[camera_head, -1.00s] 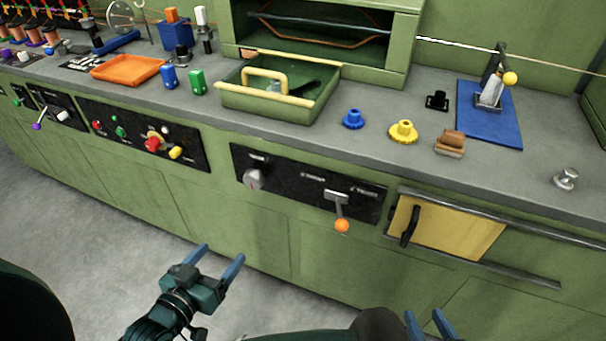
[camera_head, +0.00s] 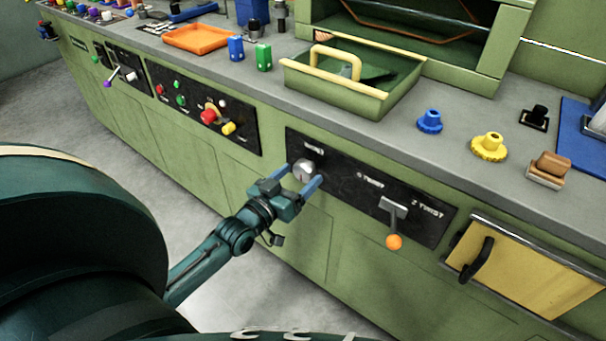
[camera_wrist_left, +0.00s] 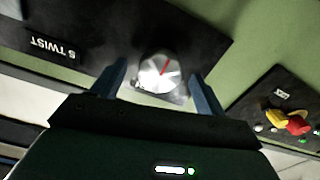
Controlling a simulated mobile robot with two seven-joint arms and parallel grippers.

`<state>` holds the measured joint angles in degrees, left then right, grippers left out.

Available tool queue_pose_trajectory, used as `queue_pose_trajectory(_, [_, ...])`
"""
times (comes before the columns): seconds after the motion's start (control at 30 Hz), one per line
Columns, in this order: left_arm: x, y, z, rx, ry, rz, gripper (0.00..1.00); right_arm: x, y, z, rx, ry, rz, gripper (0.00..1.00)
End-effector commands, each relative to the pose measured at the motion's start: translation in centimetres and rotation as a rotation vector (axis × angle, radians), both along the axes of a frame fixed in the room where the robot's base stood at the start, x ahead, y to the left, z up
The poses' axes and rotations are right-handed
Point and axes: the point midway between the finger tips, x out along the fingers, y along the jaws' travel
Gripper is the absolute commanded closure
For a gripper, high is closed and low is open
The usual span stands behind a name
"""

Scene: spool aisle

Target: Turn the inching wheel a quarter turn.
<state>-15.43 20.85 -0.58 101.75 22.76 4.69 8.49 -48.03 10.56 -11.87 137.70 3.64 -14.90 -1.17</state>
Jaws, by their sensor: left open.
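The inching wheel appears to be the round silver knob (camera_head: 304,169) at the left end of the black panel on the cabinet front. In the left wrist view the knob (camera_wrist_left: 160,73) has a red pointer line on its face. My left gripper (camera_head: 302,177) is open, with one blue finger on either side of the knob. In the left wrist view the gripper (camera_wrist_left: 159,78) shows a gap between each finger and the knob. The knob's label is partly hidden. My right gripper is out of view.
On the same panel (camera_head: 345,205) a lever with an orange ball (camera_head: 393,241) sits to the right. A yellow door with a dark handle (camera_head: 477,260) is farther right. A panel with red and yellow knobs (camera_head: 208,116) is to the left. A green tray (camera_head: 340,98) stands above on the counter.

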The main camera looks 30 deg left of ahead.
Motion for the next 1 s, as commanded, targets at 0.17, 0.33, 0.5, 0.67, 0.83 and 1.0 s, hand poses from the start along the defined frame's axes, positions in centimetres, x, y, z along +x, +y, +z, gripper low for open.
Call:
queue_pose_trajectory(0.17, [1.8, -0.2, -0.1, 0.000, 0.000, 0.000, 0.27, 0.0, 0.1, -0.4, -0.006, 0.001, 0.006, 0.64])
queue_pose_trajectory(0.33, [2.3, -0.2, -0.1, 0.000, 0.002, 0.000, 0.27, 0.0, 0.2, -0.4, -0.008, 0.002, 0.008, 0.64])
queue_pose_trajectory(0.5, [2.2, -0.2, -0.1, 0.000, 0.002, 0.000, 0.27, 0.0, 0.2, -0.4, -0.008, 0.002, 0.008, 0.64])
queue_pose_trajectory(0.67, [2.2, -0.2, -0.1, 0.000, 0.002, 0.000, 0.38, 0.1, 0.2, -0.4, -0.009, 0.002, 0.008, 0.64])
queue_pose_trajectory(0.83, [2.2, -0.2, -0.1, 0.000, 0.002, 0.000, 0.52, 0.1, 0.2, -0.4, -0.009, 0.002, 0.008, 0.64])
queue_pose_trajectory(1.0, [2.2, -0.2, -0.1, 0.000, 0.001, 0.000, 0.66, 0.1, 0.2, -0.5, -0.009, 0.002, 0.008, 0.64])
